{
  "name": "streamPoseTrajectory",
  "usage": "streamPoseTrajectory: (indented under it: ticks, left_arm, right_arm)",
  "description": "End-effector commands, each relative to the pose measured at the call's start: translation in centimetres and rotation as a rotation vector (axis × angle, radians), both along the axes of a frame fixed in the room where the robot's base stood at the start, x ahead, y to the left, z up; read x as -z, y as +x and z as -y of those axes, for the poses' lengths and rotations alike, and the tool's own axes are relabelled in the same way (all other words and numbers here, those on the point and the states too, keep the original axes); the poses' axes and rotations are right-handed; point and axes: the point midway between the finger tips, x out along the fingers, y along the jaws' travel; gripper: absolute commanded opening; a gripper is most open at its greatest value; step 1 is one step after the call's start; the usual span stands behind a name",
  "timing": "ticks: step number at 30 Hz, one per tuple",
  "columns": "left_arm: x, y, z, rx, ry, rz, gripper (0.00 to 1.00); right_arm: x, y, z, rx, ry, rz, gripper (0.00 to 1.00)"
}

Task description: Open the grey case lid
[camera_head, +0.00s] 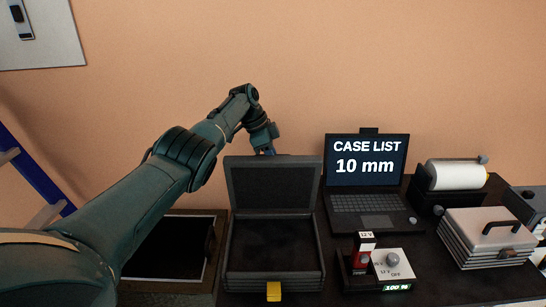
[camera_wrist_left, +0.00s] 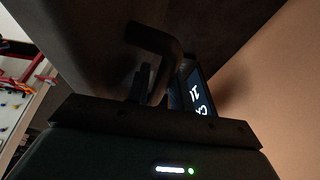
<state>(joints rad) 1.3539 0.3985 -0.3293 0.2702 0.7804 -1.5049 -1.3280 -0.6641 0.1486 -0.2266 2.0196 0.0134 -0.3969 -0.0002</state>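A dark grey case (camera_head: 230,255) with a yellow latch (camera_head: 274,291) stands on the bench with its lid (camera_head: 272,186) raised nearly upright. The inside looks empty. My left arm reaches over to the lid's top edge, and my left gripper is mostly hidden behind the lid in the head view. In the left wrist view, a dark bent handle-like bar (camera_wrist_left: 155,42) is close to the gripper's fingers beside a dark surface. Whether the fingers close on it is too dark to tell. My right gripper is not in view.
A laptop (camera_head: 366,172) reading "CASE LIST 10 mm" stands right of the lid. A small device (camera_head: 392,264) with a knob sits in front of it. A light grey closed case (camera_head: 482,238) and a white roll (camera_head: 455,174) are farther right. A dark open tray (camera_head: 212,270) lies left.

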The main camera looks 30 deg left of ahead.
Motion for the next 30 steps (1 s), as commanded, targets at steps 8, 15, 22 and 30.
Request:
streamPoseTrajectory:
  ticks: [8, 15, 22, 30]
  left_arm:
    - [-0.2, 0.0, -0.1, -0.001, 0.0, 0.003, 0.23]
    - [-2.9, -0.5, -1.0, 0.0, 0.002, 0.006, 0.23]
    - [-7.6, -1.7, -2.7, -0.003, 0.001, 0.007, 0.23]
    - [-11.5, -2.6, -3.9, -0.001, 0.0, 0.002, 0.23]
  right_arm:
    - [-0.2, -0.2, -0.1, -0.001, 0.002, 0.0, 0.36]
    - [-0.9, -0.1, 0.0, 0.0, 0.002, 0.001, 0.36]
    - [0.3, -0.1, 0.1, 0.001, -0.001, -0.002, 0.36]
    - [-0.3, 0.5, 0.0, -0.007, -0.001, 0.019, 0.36]
